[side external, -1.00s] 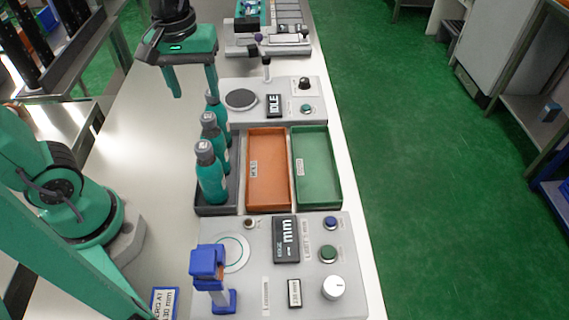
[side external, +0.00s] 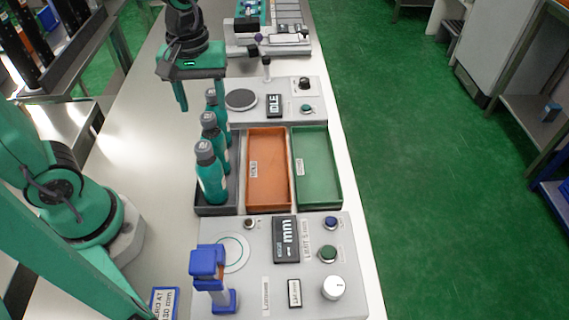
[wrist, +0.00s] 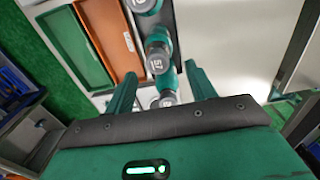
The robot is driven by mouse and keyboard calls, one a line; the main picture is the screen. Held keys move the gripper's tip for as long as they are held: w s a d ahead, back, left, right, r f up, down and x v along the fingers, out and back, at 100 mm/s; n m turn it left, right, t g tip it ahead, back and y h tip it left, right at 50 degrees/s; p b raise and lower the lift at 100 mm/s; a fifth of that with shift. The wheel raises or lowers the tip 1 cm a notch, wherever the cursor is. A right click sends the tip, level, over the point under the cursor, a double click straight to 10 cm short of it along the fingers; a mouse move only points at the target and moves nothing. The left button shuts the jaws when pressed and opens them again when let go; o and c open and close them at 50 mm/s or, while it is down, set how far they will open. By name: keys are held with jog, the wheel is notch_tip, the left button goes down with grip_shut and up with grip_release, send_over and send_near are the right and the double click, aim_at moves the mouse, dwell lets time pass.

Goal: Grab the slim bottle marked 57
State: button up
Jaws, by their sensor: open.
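Three slim teal bottles with grey caps stand upright in a row in a dark tray (side external: 217,210). In the wrist view, the cap of the middle bottle (wrist: 157,60) reads 57; this bottle is also the middle one in the side view (side external: 211,137). The near bottle (side external: 210,175) shows at the top of the wrist view (wrist: 143,5). The far bottle (side external: 213,101) is closest to my gripper. My gripper (side external: 202,98) is open and empty at the far end of the row. In the wrist view its fingers (wrist: 160,84) appear either side of the far bottle's cap (wrist: 167,97).
An orange tray (side external: 268,130) and a green tray (side external: 317,130) lie right of the bottles, both empty. A grey panel with a display (side external: 286,238) and blue clamp-like part (side external: 207,262) is nearer. Another panel reading IDLE (side external: 274,105) is beyond.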

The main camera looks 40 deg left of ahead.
aim_at(208, 116)
jog(key=shift+w+d+f, duration=0.1)
jog(key=shift+d+f, duration=0.05)
jog(key=shift+f, duration=2.4)
jog(key=shift+c, duration=0.3)
grip_shut()
